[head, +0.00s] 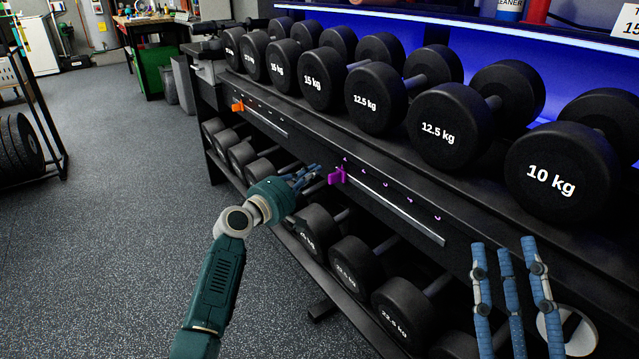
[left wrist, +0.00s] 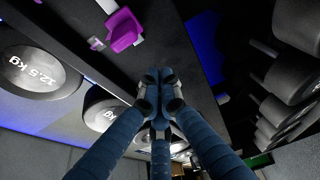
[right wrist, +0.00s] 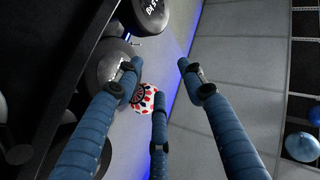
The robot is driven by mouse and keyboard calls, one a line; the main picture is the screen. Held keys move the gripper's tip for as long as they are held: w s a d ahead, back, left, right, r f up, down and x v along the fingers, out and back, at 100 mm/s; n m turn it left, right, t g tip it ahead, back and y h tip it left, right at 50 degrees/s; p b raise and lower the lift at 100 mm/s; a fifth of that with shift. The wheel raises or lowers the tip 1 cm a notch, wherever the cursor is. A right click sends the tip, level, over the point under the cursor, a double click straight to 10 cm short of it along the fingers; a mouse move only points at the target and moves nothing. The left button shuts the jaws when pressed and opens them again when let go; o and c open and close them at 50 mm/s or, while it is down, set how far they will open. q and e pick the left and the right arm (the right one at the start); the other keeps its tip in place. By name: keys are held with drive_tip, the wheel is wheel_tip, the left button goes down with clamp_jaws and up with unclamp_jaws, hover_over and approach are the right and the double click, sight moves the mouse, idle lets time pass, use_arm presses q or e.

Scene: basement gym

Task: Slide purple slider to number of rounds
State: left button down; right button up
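The purple slider (head: 338,175) sits at the left end of a metal track (head: 390,208) on the front of the dumbbell rack. Small purple marks (head: 385,184) run above the track, too small to read surely. My left gripper (head: 308,176) is just left of the slider, apparently not touching it. In the left wrist view the purple slider (left wrist: 124,30) lies beyond the fingertips, toward the top. The left fingertips (left wrist: 159,84) are together with nothing seen between them. My right gripper (head: 508,250) is in front of the rack's right part, fingers spread and empty (right wrist: 155,85).
An orange slider (head: 238,106) sits on another track (head: 266,123) further left. Dumbbells (head: 375,98) fill the upper shelf and more (head: 355,265) stand below the tracks. A partly cut-off white card (head: 627,22) is at top right.

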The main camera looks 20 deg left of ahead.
sight(336, 177)
use_arm(q)
drive_tip(key=s+d, duration=0.2)
drive_tip(key=shift+s+d, duration=0.2)
drive_tip(key=shift+d, duration=0.2)
use_arm(e)
drive_tip(key=shift+w+f+g, duration=0.4)
drive_tip(key=shift+f, duration=0.25)
